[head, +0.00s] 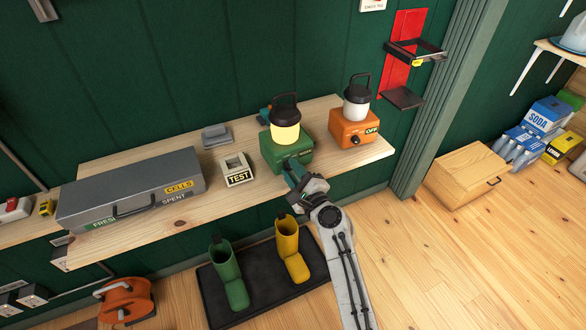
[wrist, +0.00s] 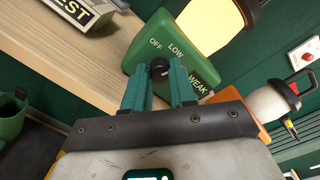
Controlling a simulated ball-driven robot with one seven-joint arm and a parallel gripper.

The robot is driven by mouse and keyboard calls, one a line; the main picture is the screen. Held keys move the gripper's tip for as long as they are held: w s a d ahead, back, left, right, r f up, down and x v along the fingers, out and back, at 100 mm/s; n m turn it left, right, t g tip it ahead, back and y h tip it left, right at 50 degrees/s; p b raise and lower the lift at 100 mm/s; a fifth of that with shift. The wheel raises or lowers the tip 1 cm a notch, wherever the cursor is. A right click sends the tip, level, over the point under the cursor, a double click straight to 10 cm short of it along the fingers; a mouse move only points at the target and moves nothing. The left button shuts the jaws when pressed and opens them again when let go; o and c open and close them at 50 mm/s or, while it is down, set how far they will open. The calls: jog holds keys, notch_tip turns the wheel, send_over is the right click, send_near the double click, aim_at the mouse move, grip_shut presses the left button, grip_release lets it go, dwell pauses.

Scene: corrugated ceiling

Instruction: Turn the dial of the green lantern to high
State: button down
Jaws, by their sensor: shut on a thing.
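The green lantern (head: 285,148) stands on the wooden shelf, and its lamp glows yellow under a black cap and handle. In the wrist view its green sloping face (wrist: 182,40) reads OFF and LOW, and a dark label reads WEAK. Its black dial (wrist: 159,68) sits low on that face; I cannot tell exactly where it points. My gripper (wrist: 159,76) is shut on the dial, one teal finger on each side. In the head view my gripper (head: 291,167) reaches the lantern's front from the lower right and hides the dial.
An orange lantern (head: 353,127) labelled OFF stands to the right. A TEST block (head: 237,172) and a grey battery case (head: 130,187) stand to the left. Green and yellow boots (head: 288,253) stand on a black tray below the shelf.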

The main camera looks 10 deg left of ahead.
jog(key=m+p, duration=0.1)
jog(key=m, duration=0.4)
jog(key=shift+d+p, duration=0.1)
jog(key=shift+p, duration=0.3)
jog(key=shift+f+m+p, duration=0.1)
jog(key=shift+m+p, duration=0.3)
jog(key=shift+m, duration=0.9)
jog(key=c, duration=0.9)
grip_release()
jog(key=shift+s, duration=0.1)
jog(key=p+v, duration=0.2)
jog(key=v, duration=0.8)
jog(key=shift+s+d, duration=0.2)
jog(key=shift+s, duration=0.05)
